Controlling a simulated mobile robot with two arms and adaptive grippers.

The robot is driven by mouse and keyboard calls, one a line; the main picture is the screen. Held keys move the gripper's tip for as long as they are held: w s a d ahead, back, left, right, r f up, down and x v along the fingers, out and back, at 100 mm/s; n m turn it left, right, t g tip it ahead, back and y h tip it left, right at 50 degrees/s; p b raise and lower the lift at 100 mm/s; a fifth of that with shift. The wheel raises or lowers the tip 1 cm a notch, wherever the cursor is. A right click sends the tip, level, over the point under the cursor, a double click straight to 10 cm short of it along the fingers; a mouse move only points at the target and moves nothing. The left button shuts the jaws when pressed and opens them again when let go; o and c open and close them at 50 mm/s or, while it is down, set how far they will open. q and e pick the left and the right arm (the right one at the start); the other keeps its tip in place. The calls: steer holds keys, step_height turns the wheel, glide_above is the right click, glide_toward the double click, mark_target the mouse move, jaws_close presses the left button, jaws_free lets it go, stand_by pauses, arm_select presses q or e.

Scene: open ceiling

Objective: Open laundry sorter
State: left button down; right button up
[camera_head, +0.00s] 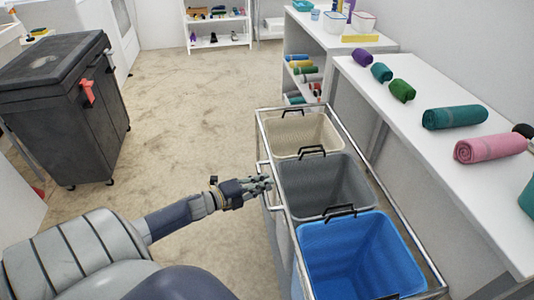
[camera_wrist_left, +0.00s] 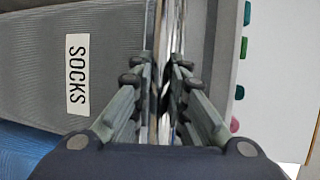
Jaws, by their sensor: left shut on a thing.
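The laundry sorter is a metal frame (camera_head: 264,143) that holds a beige bin (camera_head: 300,148), a grey bin (camera_head: 300,190) and a blue bin (camera_head: 345,275) in a row. All three bins are open at the top and have dark handles. My left gripper (camera_head: 266,183) is at the sorter's left side, beside the grey bin. In the left wrist view, its fingers (camera_wrist_left: 162,80) are shut on a shiny metal rail (camera_wrist_left: 171,30) of the sorter. A white SOCKS label (camera_wrist_left: 78,75) shows on the grey bin. My right gripper is not in view.
A long white table (camera_head: 440,150) with rolled towels stands close on the sorter's right. A dark wheeled cart (camera_head: 60,120) stands at the left. A white shelf unit (camera_head: 330,45) is behind the sorter. The floor (camera_head: 190,110) between cart and sorter is clear.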

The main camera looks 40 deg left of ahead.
arm_select(q)
steer(key=c, duration=1.6)
jaws_free()
steer(key=shift+o, duration=0.2)
steer(key=v, duration=1.2)
steer(key=shift+f, duration=0.1)
